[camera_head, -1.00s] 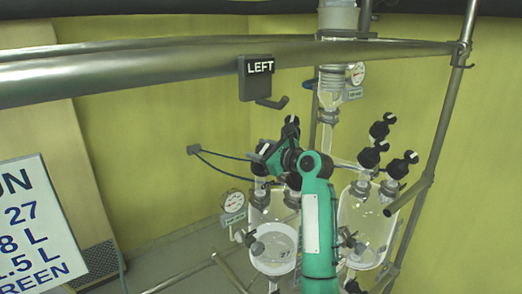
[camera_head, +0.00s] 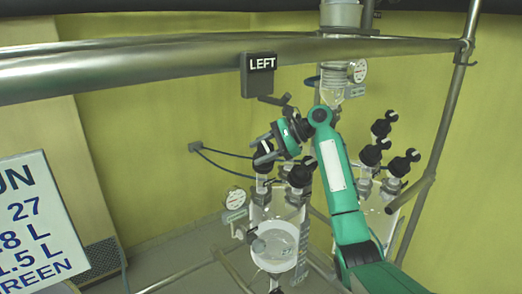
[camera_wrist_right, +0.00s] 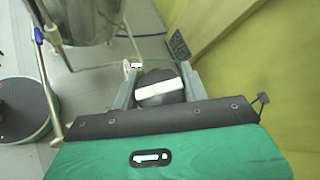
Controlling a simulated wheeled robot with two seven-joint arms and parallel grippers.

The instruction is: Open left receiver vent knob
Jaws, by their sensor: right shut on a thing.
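The left receiver (camera_head: 275,212) is a clear glass vessel below the LEFT sign (camera_head: 261,63) in the head view. Black knobs stand on its top: one (camera_head: 262,167) under my gripper's fingers, another (camera_head: 300,174) just right of it. My right gripper (camera_head: 263,152) reaches the first knob from above right. In the right wrist view, my right gripper (camera_wrist_right: 156,90) has its two grey fingers on either side of a dark round knob with a white bar (camera_wrist_right: 160,92). It is shut on that knob. The fingers partly hide the knob in the head view. My left gripper is out of view.
The right receiver (camera_head: 372,212) with several black knobs (camera_head: 403,163) stands to the right. A dial gauge (camera_head: 236,199) is left of the left receiver. A metal rail (camera_head: 150,65) crosses above. Frame poles (camera_head: 440,140) stand at the right.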

